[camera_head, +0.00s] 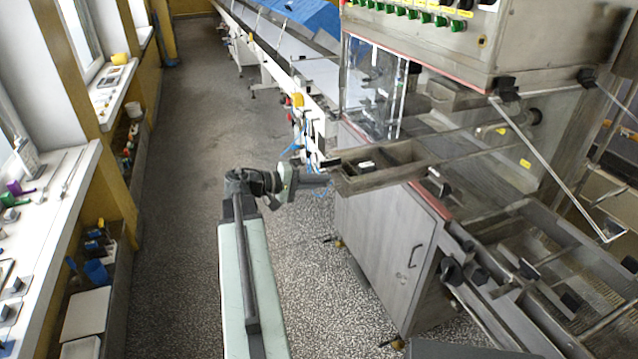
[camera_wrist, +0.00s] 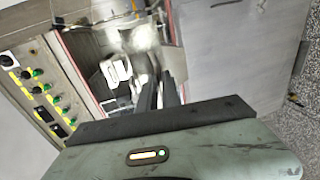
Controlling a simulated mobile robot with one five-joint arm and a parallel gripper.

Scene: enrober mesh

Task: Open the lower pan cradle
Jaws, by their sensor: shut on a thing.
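The lower pan cradle (camera_head: 350,186) looks like a long grey metal tray with compartments, jutting left from the machine above the cabinet in the head view. A small white item lies in it. My gripper (camera_head: 329,179) is at its left end, reaching in from the left. In the wrist view my gripper's dark fingers (camera_wrist: 160,88) are close together, against a worn metal part beside a white item (camera_wrist: 116,70). The gripper is shut on the cradle's end. The exact contact at the fingertips is too small to see clearly.
The enrober's steel cabinet (camera_head: 385,255) stands under the cradle. A control panel with green knobs (camera_head: 420,15) is above. A long conveyor (camera_head: 290,50) runs to the back. A cluttered windowsill (camera_head: 45,190) lines the left. The speckled floor between is clear.

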